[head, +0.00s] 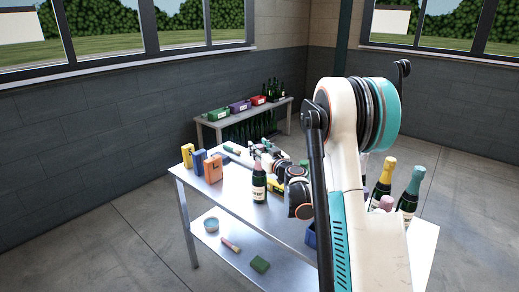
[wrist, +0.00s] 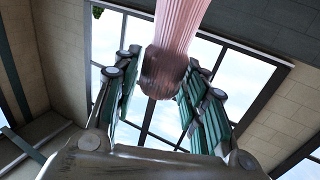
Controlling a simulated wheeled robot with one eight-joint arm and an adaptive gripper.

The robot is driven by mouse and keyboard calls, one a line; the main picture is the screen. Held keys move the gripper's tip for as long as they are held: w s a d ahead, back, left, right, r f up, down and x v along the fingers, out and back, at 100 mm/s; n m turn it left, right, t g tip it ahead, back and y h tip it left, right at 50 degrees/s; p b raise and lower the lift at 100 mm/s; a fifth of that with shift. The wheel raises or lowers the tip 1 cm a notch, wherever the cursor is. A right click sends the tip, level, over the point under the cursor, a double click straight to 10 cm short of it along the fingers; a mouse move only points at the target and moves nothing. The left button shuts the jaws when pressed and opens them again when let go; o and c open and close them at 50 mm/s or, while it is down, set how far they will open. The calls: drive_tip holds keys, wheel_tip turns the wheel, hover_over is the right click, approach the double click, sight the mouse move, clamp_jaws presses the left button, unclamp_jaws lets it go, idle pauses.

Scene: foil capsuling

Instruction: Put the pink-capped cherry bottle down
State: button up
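The pink-capped cherry bottle (head: 259,187) stands upright on the metal table in the head view, dark with a pale label. My gripper is beside it, partly lost among other parts in the head view. In the wrist view my gripper (wrist: 160,60) has its two green-padded fingers spread apart. A pink foil cap (wrist: 177,30) shows between and in front of them, with a dark rounded end. A clear gap shows between the cap and the left finger. The bottle's body is outside the wrist view.
Yellow, blue and orange boxes (head: 213,169) stand at the table's left. Gold-topped (head: 383,180) and teal-topped (head: 412,188) bottles stand at the right, with another pink top (head: 386,202) partly behind my arm. A back bench (head: 216,124) holds coloured bins.

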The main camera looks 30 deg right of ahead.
idle(0.3)
drive_tip(key=shift+r, duration=0.2)
drive_tip(key=s+p, duration=0.2)
drive_tip(key=s, duration=1)
drive_tip(key=shift+a, duration=0.3)
drive_tip(key=shift+f, duration=0.1)
